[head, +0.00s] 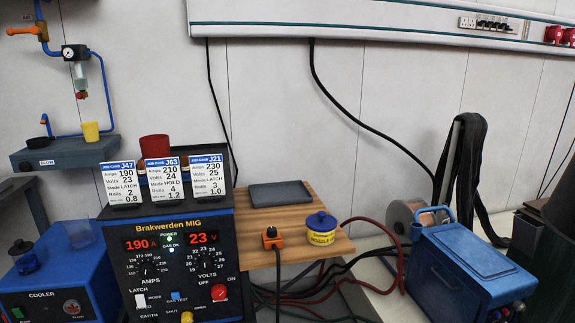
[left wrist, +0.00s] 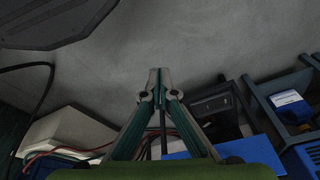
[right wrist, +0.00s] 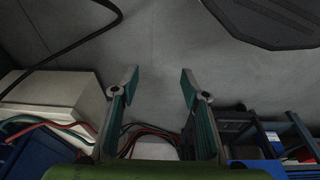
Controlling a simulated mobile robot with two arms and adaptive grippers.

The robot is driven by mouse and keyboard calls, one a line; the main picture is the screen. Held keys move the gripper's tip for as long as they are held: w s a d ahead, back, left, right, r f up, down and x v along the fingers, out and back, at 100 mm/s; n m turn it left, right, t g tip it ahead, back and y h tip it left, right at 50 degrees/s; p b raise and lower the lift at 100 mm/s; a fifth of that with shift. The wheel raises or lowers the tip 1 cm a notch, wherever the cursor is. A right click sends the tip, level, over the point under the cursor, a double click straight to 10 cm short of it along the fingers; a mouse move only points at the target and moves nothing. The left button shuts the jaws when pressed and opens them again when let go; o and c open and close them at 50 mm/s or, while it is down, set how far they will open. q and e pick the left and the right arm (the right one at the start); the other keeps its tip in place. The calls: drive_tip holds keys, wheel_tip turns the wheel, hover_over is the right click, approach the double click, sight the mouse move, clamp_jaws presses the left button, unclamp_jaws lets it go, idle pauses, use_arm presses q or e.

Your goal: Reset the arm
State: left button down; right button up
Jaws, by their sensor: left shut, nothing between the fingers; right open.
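My left gripper (left wrist: 156,82) shows in the left wrist view with its fingertips together and nothing between them. My right gripper (right wrist: 159,80) shows in the right wrist view with its fingers apart and empty. Both hang over grey floor, clear of any object. Neither arm shows in the head view. In the head view the Brakwerden MIG welder (head: 180,262) stands at the front left, reading 190 A and 23 V. Three job cards, J47 (head: 122,185), J63 (head: 164,180) and J21 (head: 208,175), stand upright on top of it.
A wooden shelf (head: 262,212) right of the welder holds a dark flat pad (head: 281,194), an orange clamp-like piece (head: 272,239) and a yellow nozzle tub (head: 322,229). A blue cooler (head: 57,280) stands at left. Cables run between shelf and toolbox.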

use_arm(q)
drive_tip(key=s+a+f+g+p, duration=0.1)
drive_tip(key=s+f+p, duration=0.4)
drive_tip(key=s, duration=0.5)
drive_tip(key=s+a+f+p, duration=0.2)
drive_tip(key=s+f+p, duration=0.3)
drive_tip(key=s+p, duration=0.4)
drive_tip(key=shift+s+a+g, duration=0.2)
drive_tip(key=shift+s+g, duration=0.2)
drive_tip(key=shift+s, duration=0.05)
use_arm(e)
drive_tip(key=s+d+f+g, duration=0.1)
drive_tip(key=s+f, duration=0.4)
drive_tip(key=s, duration=0.5)
drive_tip(key=s+d+f, duration=0.2)
drive_tip(key=s+f, duration=0.3)
drive_tip(key=s, duration=0.5)
drive_tip(key=shift+d+g, duration=0.2)
drive_tip(key=shift+g, duration=0.2)
